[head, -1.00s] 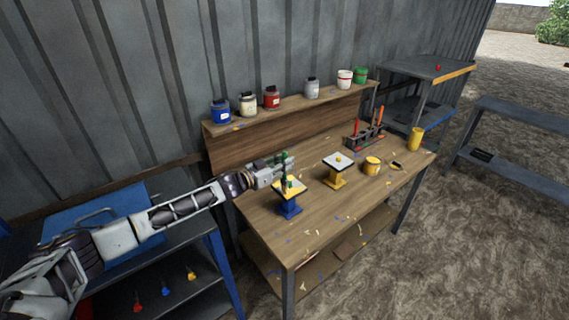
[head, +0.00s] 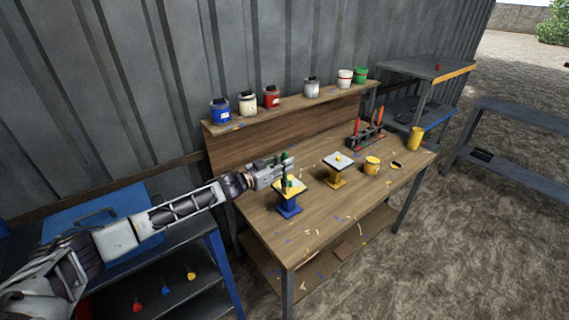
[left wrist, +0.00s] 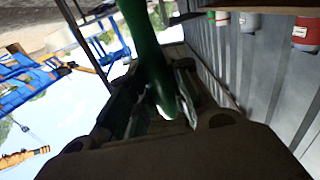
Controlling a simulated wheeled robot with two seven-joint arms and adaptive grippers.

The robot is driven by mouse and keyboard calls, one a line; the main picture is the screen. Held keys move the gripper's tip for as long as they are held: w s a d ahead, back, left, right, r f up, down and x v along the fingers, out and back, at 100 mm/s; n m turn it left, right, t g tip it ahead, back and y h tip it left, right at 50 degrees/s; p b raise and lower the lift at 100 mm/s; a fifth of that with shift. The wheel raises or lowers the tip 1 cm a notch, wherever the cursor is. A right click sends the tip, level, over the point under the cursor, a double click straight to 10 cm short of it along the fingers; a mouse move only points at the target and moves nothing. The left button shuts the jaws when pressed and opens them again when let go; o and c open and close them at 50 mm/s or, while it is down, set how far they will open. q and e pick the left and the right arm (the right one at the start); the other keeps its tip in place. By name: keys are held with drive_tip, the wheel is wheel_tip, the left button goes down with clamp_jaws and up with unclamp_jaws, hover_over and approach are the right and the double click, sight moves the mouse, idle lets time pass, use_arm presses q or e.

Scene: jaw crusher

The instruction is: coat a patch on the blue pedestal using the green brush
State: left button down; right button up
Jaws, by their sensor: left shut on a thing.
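The blue pedestal (head: 289,208) stands on the wooden workbench near its left end. Its pale top plate (head: 297,186) carries yellow paint. My left gripper (head: 285,163) is over the back of this plate, shut on the green brush (head: 284,157). The brush handle also shows close up between the fingers in the left wrist view (left wrist: 146,45). The brush points down at the plate; its tip looks to be at the yellow paint, but I cannot tell whether it touches. My right gripper is not in view.
A yellow pedestal (head: 337,178) with a yellow spot, a yellow can (head: 372,166) and a yellow cup (head: 415,139) stand to the right. A tool rack (head: 365,138) is behind. Several paint jars, one blue (head: 220,112), line the back shelf.

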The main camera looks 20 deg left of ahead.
use_arm(q)
drive_tip(key=shift+f, duration=0.35)
idle(0.4)
drive_tip(key=shift+a, duration=0.1)
drive_tip(key=shift+w+a, duration=0.45)
drive_tip(key=shift+a, duration=0.05)
drive_tip(key=shift+w+a, duration=0.1)
drive_tip(key=shift+w+a+p, duration=0.35)
drive_tip(key=shift+w+a, duration=0.1)
drive_tip(key=shift+a, duration=0.1)
idle(0.4)
drive_tip(key=shift+a, duration=0.1)
